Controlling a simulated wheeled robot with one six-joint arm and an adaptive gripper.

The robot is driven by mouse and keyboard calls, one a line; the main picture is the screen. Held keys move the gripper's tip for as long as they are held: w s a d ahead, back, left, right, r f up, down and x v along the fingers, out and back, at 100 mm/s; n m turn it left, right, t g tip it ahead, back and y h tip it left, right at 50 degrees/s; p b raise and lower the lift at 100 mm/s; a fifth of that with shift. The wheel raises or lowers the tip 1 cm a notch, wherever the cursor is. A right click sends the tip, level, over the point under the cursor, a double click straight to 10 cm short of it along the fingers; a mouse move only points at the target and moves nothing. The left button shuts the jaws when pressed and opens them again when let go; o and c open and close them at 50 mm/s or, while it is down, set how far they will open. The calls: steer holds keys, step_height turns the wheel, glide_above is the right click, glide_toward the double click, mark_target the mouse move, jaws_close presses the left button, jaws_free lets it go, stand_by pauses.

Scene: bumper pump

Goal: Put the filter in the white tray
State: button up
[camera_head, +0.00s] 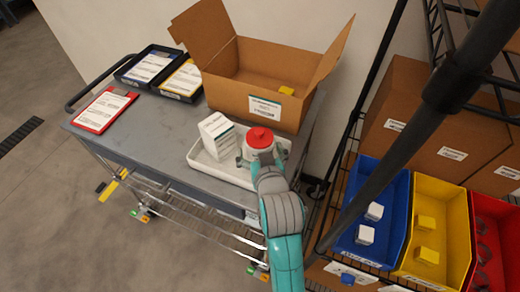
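The white tray (206,163) lies on the grey cart top, near its right end. A white box with printed labels (216,134) stands in its left part. A white round part with a red top (261,138) is over the tray's right part, at my arm's end. My gripper (258,160) is there too, low over the tray. My arm and this part hide its fingertips, so I cannot tell whether it is open or holds anything. I cannot tell for sure which thing is the filter. White cubes (374,211) lie in the blue bin (390,192).
An open cardboard box (228,91) with a yellow cube inside stands behind the tray. Two black trays with papers (147,66) and a red clipboard (103,110) lie left. At right, a shelf rack holds a yellow bin (436,197) and a red bin (492,212). A dark pole crosses there.

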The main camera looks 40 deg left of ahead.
steer(key=shift+r, duration=0.15)
steer(key=v, duration=1.2)
stand_by(0.5)
